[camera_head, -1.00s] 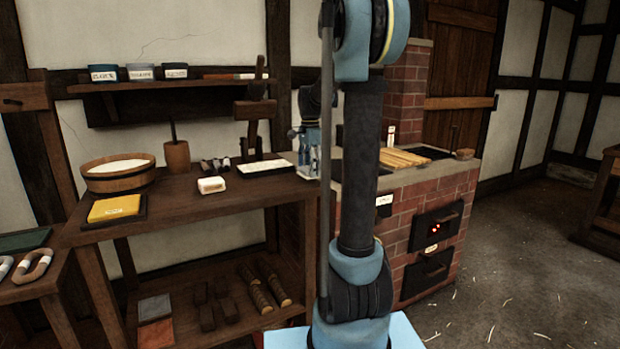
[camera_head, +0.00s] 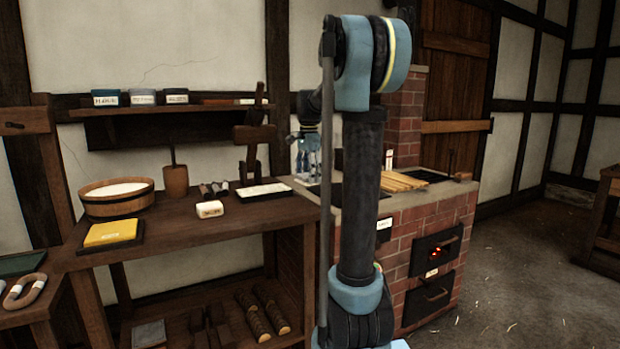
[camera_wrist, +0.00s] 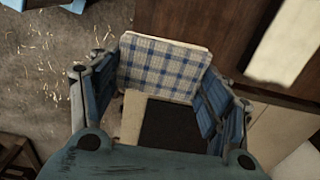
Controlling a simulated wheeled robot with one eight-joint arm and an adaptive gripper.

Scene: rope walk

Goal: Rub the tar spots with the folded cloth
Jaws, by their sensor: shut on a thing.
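The folded cloth (camera_wrist: 165,68) is blue and white checked. It spans between the fingers of my gripper (camera_wrist: 163,95) in the wrist view, and my gripper is shut on it. In the head view my gripper (camera_head: 307,172) is above the left end of the brick stove (camera_head: 410,225), by the right end of the bench (camera_head: 230,218). The cloth is not clear there. Below the cloth in the wrist view are a pale surface and a dark square plate (camera_wrist: 172,128). I cannot make out any tar spots.
The bench holds a wooden tub (camera_head: 117,205), a yellow block (camera_head: 110,232), a small white labelled block (camera_head: 210,209) and a pale tray (camera_head: 264,191). Wooden slats (camera_head: 402,182) lie on the stove top. The stove's upper door glows red.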

